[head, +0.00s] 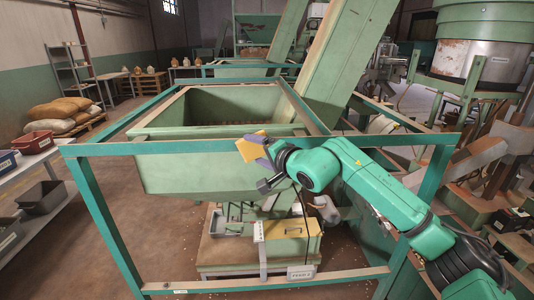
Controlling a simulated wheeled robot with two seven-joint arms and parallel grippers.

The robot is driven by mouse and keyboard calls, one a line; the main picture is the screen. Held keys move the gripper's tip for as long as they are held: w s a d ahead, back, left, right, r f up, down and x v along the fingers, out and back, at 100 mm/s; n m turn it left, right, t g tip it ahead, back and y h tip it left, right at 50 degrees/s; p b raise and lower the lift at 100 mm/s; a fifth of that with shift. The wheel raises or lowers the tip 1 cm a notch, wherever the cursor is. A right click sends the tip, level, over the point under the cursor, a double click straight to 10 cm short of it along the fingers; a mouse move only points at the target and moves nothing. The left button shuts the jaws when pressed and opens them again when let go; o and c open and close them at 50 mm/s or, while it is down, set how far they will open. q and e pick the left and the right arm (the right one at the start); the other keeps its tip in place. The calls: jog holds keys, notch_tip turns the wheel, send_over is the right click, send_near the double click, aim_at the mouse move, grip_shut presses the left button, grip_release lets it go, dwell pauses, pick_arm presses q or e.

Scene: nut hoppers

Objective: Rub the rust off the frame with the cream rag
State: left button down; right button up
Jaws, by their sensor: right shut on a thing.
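The teal metal frame (360,142) stands around the green hopper, with a long front top bar, side bars and slanted legs. Brownish marks show along some of its edges, but a distinct rust patch is hard to make out. My right gripper (262,152) comes in from the right and is shut on the cream rag (250,149), which looks yellowish here. The rag is at the middle of the front top bar and covers part of it. Whether it presses on the bar I cannot tell. My left gripper is out of view.
The green hopper (165,172) fills the space behind the front bar. A conveyor chute (345,65) rises behind it. At left, a bench holds a red crate (33,142) and dark bins (42,197). Sacks (58,108) lie on a pallet. Machinery crowds the right.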

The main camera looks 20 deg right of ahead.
jog(key=shift+s+f+b, duration=0.1)
jog(key=shift+s+b, duration=0.15)
jog(key=shift+b, duration=0.1)
jog(key=s+b, duration=0.1)
jog(key=s+a+b, duration=0.1)
jog(key=s, duration=0.1)
jog(key=s+b, duration=0.2)
jog(key=shift+s+a, duration=0.2)
jog(key=shift+a, duration=0.05)
jog(key=s+b, duration=0.1)
jog(key=s, duration=0.2)
jog(key=shift+a+b, duration=0.35)
jog(key=shift+b, duration=0.05)
